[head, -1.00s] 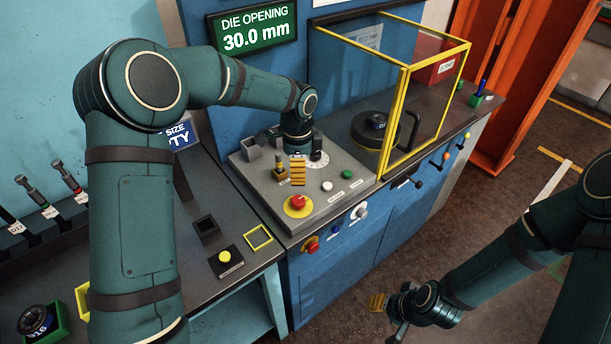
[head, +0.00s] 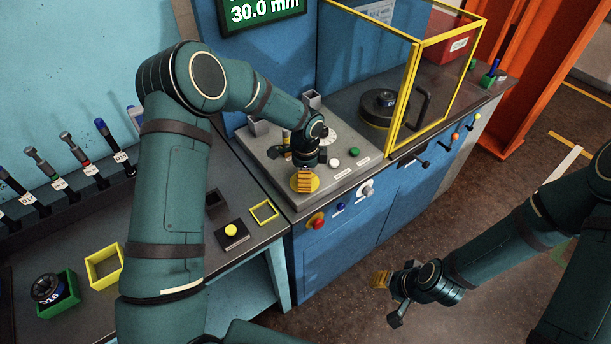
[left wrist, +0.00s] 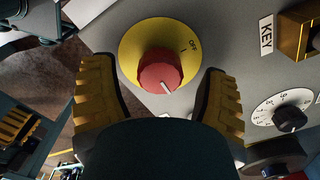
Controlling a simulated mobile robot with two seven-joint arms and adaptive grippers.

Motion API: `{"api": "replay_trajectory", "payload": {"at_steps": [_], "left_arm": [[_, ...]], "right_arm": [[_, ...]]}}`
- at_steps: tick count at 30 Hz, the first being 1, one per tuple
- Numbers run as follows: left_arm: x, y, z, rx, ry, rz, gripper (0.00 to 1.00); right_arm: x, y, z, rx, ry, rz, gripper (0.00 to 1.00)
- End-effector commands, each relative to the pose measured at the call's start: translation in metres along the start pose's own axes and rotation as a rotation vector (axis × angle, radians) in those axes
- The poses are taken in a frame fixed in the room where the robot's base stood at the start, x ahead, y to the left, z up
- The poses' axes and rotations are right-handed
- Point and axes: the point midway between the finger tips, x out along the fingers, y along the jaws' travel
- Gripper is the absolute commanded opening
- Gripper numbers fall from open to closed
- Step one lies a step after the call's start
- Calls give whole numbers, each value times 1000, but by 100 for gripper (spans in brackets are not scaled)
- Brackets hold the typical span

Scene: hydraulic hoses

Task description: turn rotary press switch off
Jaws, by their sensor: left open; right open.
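The rotary switch is a red knob (left wrist: 160,70) on a yellow round plate (left wrist: 135,42) marked OFF and I, seen in the left wrist view. A white line on the knob points down and to the right, away from the OFF mark. My left gripper (left wrist: 160,95) is open, with one yellow-padded finger on each side of the knob; I cannot tell if either touches it. In the head view my left gripper (head: 305,178) is over the yellow plate (head: 293,184) and hides the knob. My right gripper (head: 388,299) is open and empty, in front of the blue cabinet.
A numbered dial (left wrist: 285,113) and a brass-coloured key part (left wrist: 300,28) sit beside the knob. White (head: 334,163) and green (head: 354,152) buttons are on the same grey panel. A yellow-framed clear guard (head: 415,100) stands to the right. Knobs line the cabinet front.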

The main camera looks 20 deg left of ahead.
Motion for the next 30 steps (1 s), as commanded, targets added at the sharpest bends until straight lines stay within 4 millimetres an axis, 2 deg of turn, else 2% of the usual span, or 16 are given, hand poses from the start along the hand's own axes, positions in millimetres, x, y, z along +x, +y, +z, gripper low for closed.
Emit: {"api": "replay_trajectory", "payload": {"at_steps": [10, 11, 12, 16, 30], "left_arm": [[3, 0, 0, -1, 0, 0, 75], [3, 0, 0, -1, 0, 0, 68], [3, 0, 0, -1, 0, 0, 54], [3, 0, 0, 0, 0, 0, 9], [4, 0, 0, -37, 1, 0, 6]], "right_arm": [[0, 0, 0, 0, 0, 0, 47], [0, 0, 0, 0, 0, 0, 47], [0, 0, 0, 0, 0, 0, 47], [0, 0, 0, 0, 0, 0, 47], [3, 1, 0, 0, 0, 0, 47]]}}
